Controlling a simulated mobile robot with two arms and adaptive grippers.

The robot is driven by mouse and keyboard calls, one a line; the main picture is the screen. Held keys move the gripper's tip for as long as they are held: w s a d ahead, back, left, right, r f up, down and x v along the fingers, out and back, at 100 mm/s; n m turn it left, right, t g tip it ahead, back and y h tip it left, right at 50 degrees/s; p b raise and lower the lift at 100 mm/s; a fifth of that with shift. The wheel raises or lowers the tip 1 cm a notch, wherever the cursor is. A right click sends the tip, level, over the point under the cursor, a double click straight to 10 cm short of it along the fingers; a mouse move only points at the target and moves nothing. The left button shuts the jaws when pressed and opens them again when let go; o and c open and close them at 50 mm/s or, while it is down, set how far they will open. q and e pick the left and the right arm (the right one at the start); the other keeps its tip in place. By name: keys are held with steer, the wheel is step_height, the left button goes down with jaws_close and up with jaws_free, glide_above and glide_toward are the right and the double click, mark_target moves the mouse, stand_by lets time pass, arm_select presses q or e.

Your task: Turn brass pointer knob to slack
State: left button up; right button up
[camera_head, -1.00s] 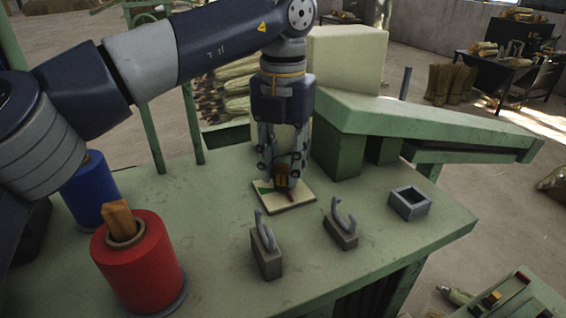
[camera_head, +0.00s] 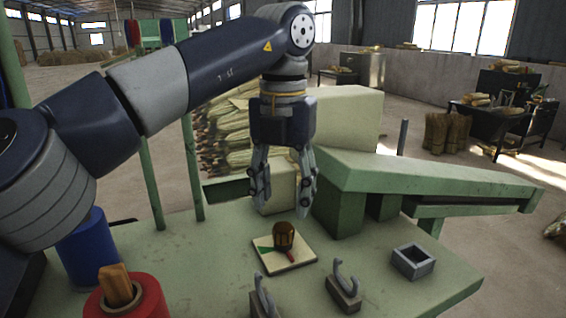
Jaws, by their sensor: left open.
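The brass knob (camera_head: 284,235) stands upright on a pale square plate (camera_head: 278,268) on the green bench. A green patch shows on the plate left of the knob and a red mark at its front right. I cannot make out which way the knob's pointer faces. My left gripper (camera_head: 286,203) is open and empty above and slightly behind the knob, fingers pointing down on either side of a clear gap, apart from it. My right gripper is not in view.
Two grey hooks on blocks (camera_head: 345,290) (camera_head: 263,300) stand in front of the plate. A grey square socket (camera_head: 413,261) is at the right. Red (camera_head: 128,300) and blue (camera_head: 88,250) spools stand at the left. A green raised beam (camera_head: 430,178) and broom bundles (camera_head: 225,135) are behind.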

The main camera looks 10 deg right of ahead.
mark_target(283, 227)
arm_select(q)
step_height(283, 227, up, 6)
steer(key=shift+r, duration=0.15)
stand_by(0.3)
stand_by(0.3)
